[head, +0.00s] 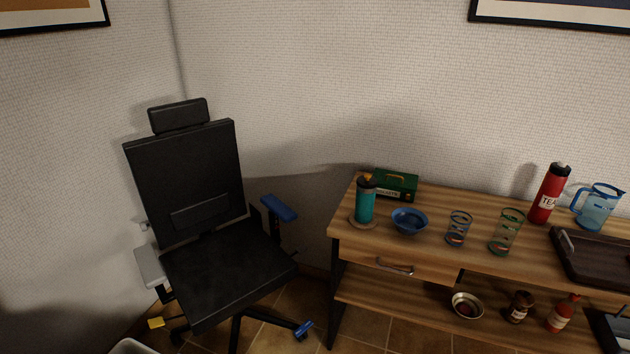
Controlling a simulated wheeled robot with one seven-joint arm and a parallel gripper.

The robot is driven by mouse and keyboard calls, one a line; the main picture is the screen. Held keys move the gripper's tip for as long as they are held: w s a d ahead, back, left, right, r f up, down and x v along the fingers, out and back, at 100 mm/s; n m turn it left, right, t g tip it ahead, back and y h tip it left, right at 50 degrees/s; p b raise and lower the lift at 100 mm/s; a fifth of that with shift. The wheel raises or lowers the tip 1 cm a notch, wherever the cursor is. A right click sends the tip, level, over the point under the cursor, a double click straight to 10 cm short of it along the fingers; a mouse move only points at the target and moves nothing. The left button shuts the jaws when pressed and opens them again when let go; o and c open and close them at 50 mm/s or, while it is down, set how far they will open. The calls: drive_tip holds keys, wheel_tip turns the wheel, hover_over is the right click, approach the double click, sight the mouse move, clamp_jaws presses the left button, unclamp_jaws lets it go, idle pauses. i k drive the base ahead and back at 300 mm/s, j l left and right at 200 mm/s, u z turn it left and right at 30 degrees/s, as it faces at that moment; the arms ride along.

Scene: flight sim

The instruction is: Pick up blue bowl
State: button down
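The blue bowl (409,222) stands upright on the top of the wooden table (440,199), toward its left end. A teal bottle (365,205) on a round coaster is close to its left, and a glass with blue bands (459,229) stands to its right. Nothing covers the bowl from this view. My gripper is not in view.
A green box (395,185) is behind the bowl. Further right are another glass (506,232), a red flask (548,193), a blue pitcher (597,208) and a dark tray (588,257). A black office chair (222,264) stands left of the table.

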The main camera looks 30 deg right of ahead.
sight(408, 222)
drive_tip(key=i+l, duration=0.15)
drive_tip(key=l, duration=0.25)
drive_tip(key=i+l, duration=0.15)
drive_tip(key=l, duration=0.25)
drive_tip(key=i+l, duration=0.15)
drive_tip(key=l, duration=0.25)
